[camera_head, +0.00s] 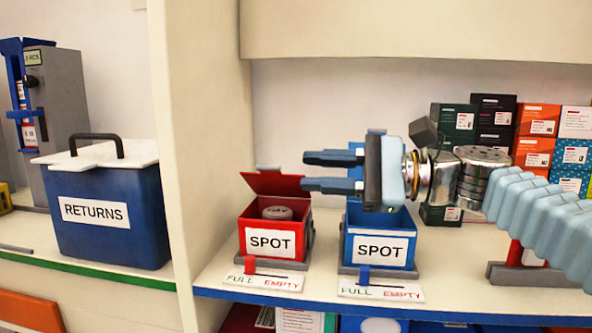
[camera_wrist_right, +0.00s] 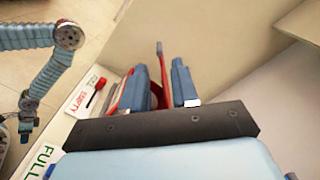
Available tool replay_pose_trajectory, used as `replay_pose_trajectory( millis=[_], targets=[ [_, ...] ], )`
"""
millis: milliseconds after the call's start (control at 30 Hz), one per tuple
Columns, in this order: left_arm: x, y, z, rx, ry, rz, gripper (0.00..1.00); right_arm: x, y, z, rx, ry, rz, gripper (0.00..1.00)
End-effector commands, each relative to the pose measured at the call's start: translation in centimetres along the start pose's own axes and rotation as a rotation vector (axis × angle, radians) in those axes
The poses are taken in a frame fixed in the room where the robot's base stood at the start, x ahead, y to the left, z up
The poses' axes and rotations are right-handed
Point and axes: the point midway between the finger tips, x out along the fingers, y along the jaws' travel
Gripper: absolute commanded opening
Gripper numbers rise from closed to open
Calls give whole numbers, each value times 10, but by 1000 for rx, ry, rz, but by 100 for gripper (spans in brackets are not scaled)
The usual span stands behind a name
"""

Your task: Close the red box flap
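The red box (camera_head: 254,221), labelled SPOT, stands on the shelf in the head view. Its red flap (camera_head: 276,183) is raised at the back, and a round metal piece (camera_head: 277,212) shows inside. My right gripper (camera_head: 304,171) is open, its two fingers pointing left, just right of the flap and above the box. I cannot tell whether they touch the flap. In the right wrist view, a thin red edge of the flap (camera_wrist_right: 160,62) shows between and beyond the fingers; the box is mostly hidden behind them.
A blue SPOT box (camera_head: 380,222) stands right of the red one, below my right gripper. A shelf divider (camera_head: 190,150) rises to the left, with a blue RETURNS bin (camera_head: 105,215) beyond it. Stacked small cartons (camera_head: 540,135) stand at the back right.

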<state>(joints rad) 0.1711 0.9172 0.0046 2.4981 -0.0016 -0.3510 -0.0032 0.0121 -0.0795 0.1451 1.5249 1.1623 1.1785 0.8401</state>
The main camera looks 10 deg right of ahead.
Motion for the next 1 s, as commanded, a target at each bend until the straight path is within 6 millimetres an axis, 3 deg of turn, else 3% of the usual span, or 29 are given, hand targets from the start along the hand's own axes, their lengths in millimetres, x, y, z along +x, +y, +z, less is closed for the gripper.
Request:
replay_pose_trajectory(
  millis=[267, 333, 467, 600, 733, 867, 1000],
  targets=[
    [0, 0, 0, 0, 0, 0, 48, -4, 0, 0, 1, 0, 0, 29],
    [-2, 1, 0, 0, 0, 0, 48, -4, -1, 2, 3, 5, 3, 34],
    [-26, 10, 0, 1, 0, 0, 48, -10, -8, 31, 54, 113, 49, 34],
    [-50, 19, 0, 3, 2, -1, 48, -30, -12, 55, 142, 298, 61, 34],
    [-54, 21, 0, 4, 3, -2, 48, -40, -12, 58, 186, 385, 41, 34],
    [-50, 19, 0, 4, 3, -2, 48, -27, -8, 49, 193, 393, 41, 34],
    [-48, 18, 0, 3, 4, -3, 48, 2, -5, 37, 194, 391, 43, 34]
  ],
)
